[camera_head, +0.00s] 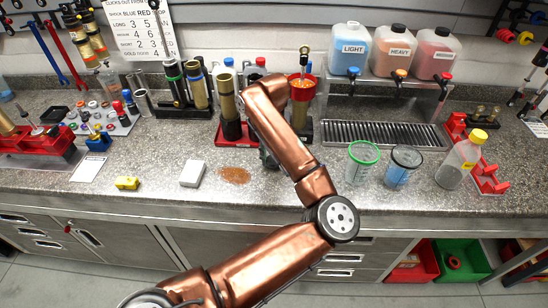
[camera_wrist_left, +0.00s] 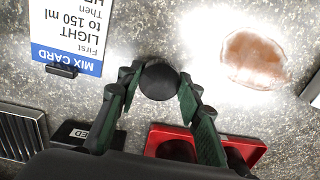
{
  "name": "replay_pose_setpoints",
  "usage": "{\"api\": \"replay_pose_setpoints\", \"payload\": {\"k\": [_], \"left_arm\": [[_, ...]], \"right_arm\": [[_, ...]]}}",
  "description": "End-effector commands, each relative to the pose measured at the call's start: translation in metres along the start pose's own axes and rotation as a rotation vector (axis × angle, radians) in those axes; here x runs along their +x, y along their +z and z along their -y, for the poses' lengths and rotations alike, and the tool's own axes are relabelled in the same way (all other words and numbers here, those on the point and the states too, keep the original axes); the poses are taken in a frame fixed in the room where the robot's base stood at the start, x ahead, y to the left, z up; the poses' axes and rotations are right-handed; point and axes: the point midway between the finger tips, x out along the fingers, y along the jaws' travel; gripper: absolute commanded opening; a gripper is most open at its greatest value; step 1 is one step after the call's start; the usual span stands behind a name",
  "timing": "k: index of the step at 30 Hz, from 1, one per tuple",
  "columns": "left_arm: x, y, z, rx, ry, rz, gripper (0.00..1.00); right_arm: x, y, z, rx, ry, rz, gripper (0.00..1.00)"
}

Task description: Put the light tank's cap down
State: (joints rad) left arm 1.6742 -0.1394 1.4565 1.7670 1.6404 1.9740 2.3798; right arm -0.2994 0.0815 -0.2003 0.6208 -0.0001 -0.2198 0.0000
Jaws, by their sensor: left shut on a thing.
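A round black cap (camera_wrist_left: 160,81) sits between the green fingers of my left gripper (camera_wrist_left: 160,88) in the left wrist view. The gripper is shut on it, above the speckled counter. I cannot tell whether the cap touches the counter. In the head view my left gripper (camera_head: 268,156) is mostly hidden behind my copper arm. The light tank (camera_head: 349,50), with pale blue fluid, stands on the raised rack at the back. I see no black cap on its top like those on the heavy tank (camera_head: 392,52) and the third tank (camera_head: 436,54). My right gripper is out of view.
A red tray (camera_wrist_left: 254,148) lies close to the fingers, and a mix card (camera_wrist_left: 70,30) is nearby. An orange spill (camera_head: 234,175) and a white block (camera_head: 192,173) lie to the left. Two cups, green-rimmed (camera_head: 362,164) and dark-rimmed (camera_head: 402,168), stand to the right.

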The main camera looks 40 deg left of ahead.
Motion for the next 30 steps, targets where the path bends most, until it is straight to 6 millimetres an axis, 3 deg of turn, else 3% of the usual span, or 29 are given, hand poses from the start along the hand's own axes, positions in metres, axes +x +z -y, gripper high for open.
{"api": "replay_pose_setpoints", "payload": {"k": [8,9,15,25,30], "left_arm": [[0.004,0.0,0.0,0.0,0.0,0.0,0.0],[0.004,0.0,0.0,0.0,0.0,0.0,0.36],[0.004,0.0,0.0,0.0,0.0,0.0,0.5],[0.002,0.0,0.0,0.0,0.001,0.0,0.51],[-0.012,0.001,0.0,0.0,0.002,-0.002,0.51]], "right_arm": [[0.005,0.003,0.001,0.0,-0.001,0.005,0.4],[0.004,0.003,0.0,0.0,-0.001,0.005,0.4],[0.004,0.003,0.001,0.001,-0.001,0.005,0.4],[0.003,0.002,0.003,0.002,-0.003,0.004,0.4],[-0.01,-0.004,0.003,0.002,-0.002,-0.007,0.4]]}}
